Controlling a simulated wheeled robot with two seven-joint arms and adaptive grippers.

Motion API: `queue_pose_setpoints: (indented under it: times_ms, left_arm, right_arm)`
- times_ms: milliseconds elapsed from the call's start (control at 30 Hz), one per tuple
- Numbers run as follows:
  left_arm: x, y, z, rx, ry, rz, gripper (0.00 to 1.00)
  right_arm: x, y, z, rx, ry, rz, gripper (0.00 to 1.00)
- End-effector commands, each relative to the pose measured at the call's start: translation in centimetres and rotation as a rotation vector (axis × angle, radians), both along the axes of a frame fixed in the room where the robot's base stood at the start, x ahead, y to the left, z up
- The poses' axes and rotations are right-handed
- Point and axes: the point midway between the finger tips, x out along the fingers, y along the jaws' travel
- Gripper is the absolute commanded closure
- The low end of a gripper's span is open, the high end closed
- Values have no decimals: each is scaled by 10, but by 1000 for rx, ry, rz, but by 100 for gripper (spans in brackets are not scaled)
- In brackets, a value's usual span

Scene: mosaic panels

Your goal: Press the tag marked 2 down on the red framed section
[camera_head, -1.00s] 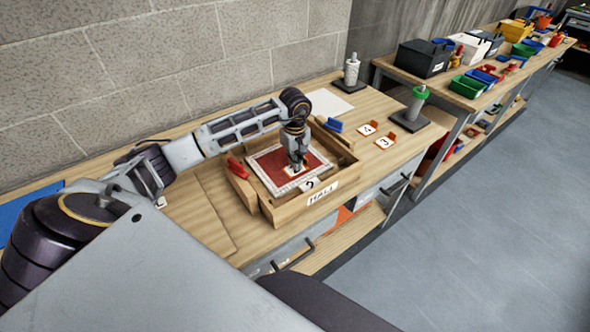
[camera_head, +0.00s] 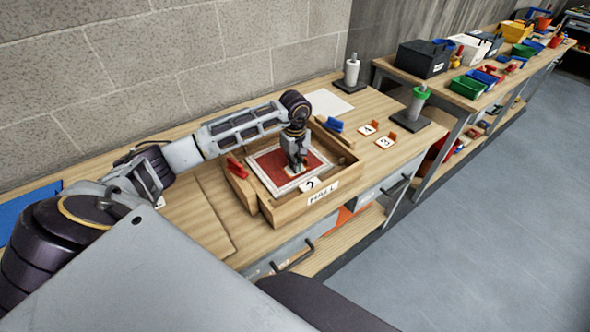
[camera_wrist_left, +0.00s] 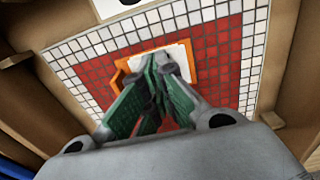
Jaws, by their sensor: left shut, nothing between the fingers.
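The mosaic panel (camera_head: 266,163), red tiles with a white tile border, lies in a wooden tray (camera_head: 286,213) marked HALL. My left gripper (camera_head: 295,169) points down over its red part, shut and empty. In the left wrist view the closed green finger pads (camera_wrist_left: 155,95) are over a white piece with an orange border (camera_wrist_left: 178,55) on the red tiles. The fingers hide much of this piece, and I cannot read a number on it or tell whether they touch it. A white plate marked 2 (camera_head: 308,186) shows at the panel's front edge. My right gripper is not in view.
Tags marked 4 (camera_head: 368,130) and 3 (camera_head: 385,142) lie on the bench right of the tray. A red tool (camera_head: 236,167) and a blue tool (camera_head: 334,125) lie at the tray's sides.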

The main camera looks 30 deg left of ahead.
Motion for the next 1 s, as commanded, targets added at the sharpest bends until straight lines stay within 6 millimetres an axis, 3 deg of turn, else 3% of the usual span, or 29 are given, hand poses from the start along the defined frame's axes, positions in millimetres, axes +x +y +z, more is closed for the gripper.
queue_pose_setpoints:
  times_ms: [567,1000]
  left_arm:
    - [0,0,-2,0,1,0,100]
    - [0,0,16,1,1,0,100]
  right_arm:
    - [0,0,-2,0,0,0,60]
    - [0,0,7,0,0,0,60]
